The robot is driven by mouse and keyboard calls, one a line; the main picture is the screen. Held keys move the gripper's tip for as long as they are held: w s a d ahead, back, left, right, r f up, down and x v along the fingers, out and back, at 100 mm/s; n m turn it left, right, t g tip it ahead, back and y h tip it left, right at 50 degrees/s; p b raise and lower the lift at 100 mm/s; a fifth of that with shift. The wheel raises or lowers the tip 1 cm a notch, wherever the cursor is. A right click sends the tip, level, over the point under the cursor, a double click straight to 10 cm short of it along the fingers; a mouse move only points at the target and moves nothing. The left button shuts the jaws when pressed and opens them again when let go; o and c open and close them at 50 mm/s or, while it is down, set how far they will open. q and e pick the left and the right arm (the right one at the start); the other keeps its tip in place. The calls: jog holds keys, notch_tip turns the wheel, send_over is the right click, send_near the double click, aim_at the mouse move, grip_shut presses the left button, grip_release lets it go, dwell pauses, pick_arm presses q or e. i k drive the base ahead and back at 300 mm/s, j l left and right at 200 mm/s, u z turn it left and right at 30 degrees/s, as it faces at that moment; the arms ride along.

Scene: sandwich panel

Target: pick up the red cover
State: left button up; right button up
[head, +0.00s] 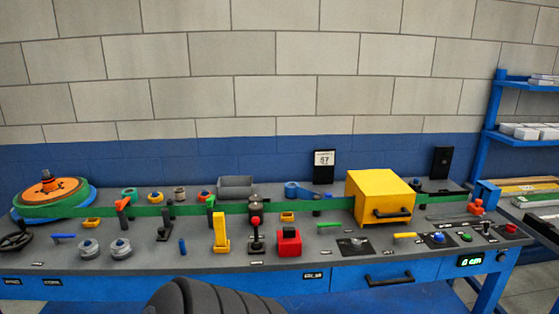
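A small red box-shaped piece (289,244), which looks like the red cover, stands on the grey bench top (330,262) near its front edge, in the middle of the head view. A dark patch shows on its upper part. It stands apart from the black post with a red knob (255,220) to its left. Neither of my grippers is in view. A dark ribbed part at the bottom edge is possibly mine.
A yellow block (221,232) stands left of the post. A large yellow box with a handle (380,197) stands to the right. A green strip (160,211) runs along the bench behind. Grey rollers (120,249) are at left, buttons at right.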

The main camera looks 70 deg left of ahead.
aim_at(289, 243)
jog(key=u, duration=2)
jog(key=k+j+u, duration=0.1)
jog(key=j+u, duration=0.25)
jog(key=k+j+u, duration=0.1)
jog(key=j+u, duration=0.55)
jog(key=j, duration=0.2)
jog(key=z, duration=1.25)
